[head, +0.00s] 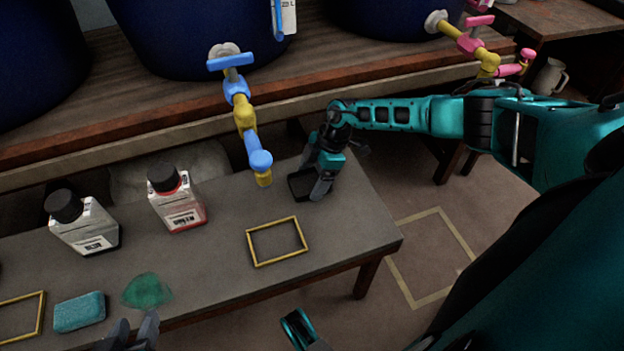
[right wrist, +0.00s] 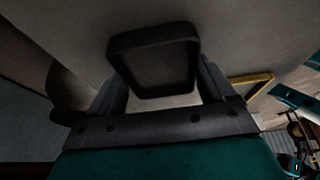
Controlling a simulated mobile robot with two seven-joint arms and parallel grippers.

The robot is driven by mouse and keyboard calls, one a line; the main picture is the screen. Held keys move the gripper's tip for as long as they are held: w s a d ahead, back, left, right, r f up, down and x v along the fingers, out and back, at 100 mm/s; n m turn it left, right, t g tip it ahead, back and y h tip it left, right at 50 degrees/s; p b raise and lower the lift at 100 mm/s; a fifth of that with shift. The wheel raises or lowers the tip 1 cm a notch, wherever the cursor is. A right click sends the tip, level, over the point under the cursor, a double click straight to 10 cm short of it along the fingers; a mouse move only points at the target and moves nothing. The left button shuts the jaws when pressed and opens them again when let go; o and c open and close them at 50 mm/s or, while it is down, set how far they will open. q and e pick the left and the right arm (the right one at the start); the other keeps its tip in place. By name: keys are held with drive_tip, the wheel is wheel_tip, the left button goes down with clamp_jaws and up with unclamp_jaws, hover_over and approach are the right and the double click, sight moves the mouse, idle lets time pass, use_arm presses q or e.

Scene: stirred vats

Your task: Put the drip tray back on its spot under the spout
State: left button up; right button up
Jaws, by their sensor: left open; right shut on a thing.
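The drip tray (head: 300,187) is a small black square tray with a raised rim, at the bench's back right. My right gripper (head: 325,180) is shut on it; in the right wrist view the tray (right wrist: 155,65) sits between the two fingers. Whether it touches the bench is unclear. The spout (head: 263,178) is the yellow end of a blue and yellow tap, just left of the tray. A yellow rectangular outline (head: 250,250) lies empty on the bench, in front of the spout. My left gripper (head: 134,336) is open at the bottom left, partly cut off by the frame.
Two white bottles with black caps (head: 84,226) (head: 178,200) stand left of the spout. A teal sponge (head: 79,312), a green patch (head: 147,290) and another yellow outline (head: 40,315) lie at the front left. A pink and yellow tap (head: 480,45) is at the upper right.

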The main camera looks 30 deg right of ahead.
use_arm(q)
drive_tip(key=shift+r, duration=0.2)
use_arm(e)
drive_tip(key=shift+r, duration=0.15)
use_arm(q)
drive_tip(key=shift+a, duration=0.1)
use_arm(e)
drive_tip(key=o, duration=0.9)
drive_tip(key=shift+d+r, duration=0.1)
drive_tip(key=shift+r, duration=0.15)
drive_tip(key=p+v, duration=0.3)
drive_tip(key=v, duration=0.2)
use_arm(q)
drive_tip(key=shift+s+a+r+p, duration=0.15)
drive_tip(key=shift+a+r+p, duration=0.2)
drive_tip(key=shift+r+p, duration=0.2)
drive_tip(key=shift+s+a+r+p, duration=0.15)
drive_tip(key=shift+a+r+p, duration=0.25)
drive_tip(key=shift+r, duration=0.2)
use_arm(e)
drive_tip(key=v, duration=0.6)
drive_tip(key=shift+s+d+r, duration=0.1)
drive_tip(key=shift+d+r, duration=0.1)
drive_tip(key=shift+r, duration=0.05)
